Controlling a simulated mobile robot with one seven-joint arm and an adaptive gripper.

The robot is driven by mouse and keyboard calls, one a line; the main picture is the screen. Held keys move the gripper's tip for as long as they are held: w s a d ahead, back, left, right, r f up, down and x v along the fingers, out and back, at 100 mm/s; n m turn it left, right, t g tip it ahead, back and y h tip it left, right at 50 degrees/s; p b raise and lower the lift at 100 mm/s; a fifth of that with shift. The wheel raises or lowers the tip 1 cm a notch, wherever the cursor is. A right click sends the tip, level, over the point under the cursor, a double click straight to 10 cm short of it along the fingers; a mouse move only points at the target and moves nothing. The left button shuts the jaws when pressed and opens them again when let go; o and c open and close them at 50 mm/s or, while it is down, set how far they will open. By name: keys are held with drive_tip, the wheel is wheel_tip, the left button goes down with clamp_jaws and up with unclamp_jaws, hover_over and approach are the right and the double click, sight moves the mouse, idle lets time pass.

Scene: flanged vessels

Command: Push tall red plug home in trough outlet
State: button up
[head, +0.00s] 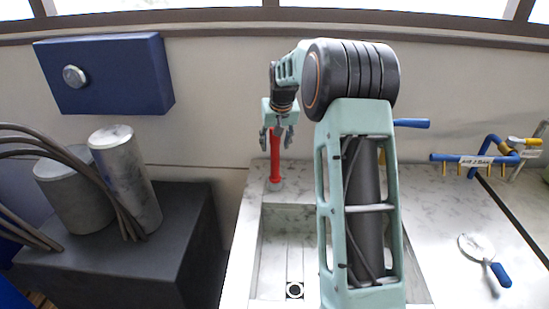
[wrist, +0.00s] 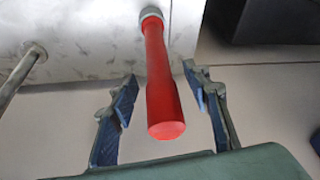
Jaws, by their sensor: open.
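The tall red plug (head: 275,164) stands upright on the back ledge of the pale marbled trough (head: 258,216). Its foot sits in a small grey collar (head: 276,185). In the wrist view the red plug (wrist: 163,75) runs from the grey collar (wrist: 151,13) to its flat round end near the camera. My gripper (head: 277,132) is above the plug at its upper end. In the wrist view my gripper's fingers (wrist: 160,82) are spread on either side of the plug, with gaps on both sides. A dark-ringed round outlet (head: 294,290) shows in the trough floor.
A dark bench (head: 140,265) with two grey cylinders (head: 125,180) and hoses stands left. A blue wall box (head: 105,74) hangs above it. To the right are blue pipework (head: 460,158) and a round disc with a blue handle (head: 478,247). My arm hides part of the trough.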

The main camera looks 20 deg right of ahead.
sight(275, 153)
drive_tip(key=shift+s+p+x, duration=0.1)
drive_tip(key=shift+p+x, duration=0.15)
drive_tip(key=shift+x, duration=1.15)
drive_tip(key=shift+s+p+x, duration=0.15)
drive_tip(key=shift+p+x, duration=0.1)
drive_tip(key=shift+x, duration=1.1)
drive_tip(key=shift+f, duration=0.1)
drive_tip(key=shift+c, duration=0.3)
clamp_jaws()
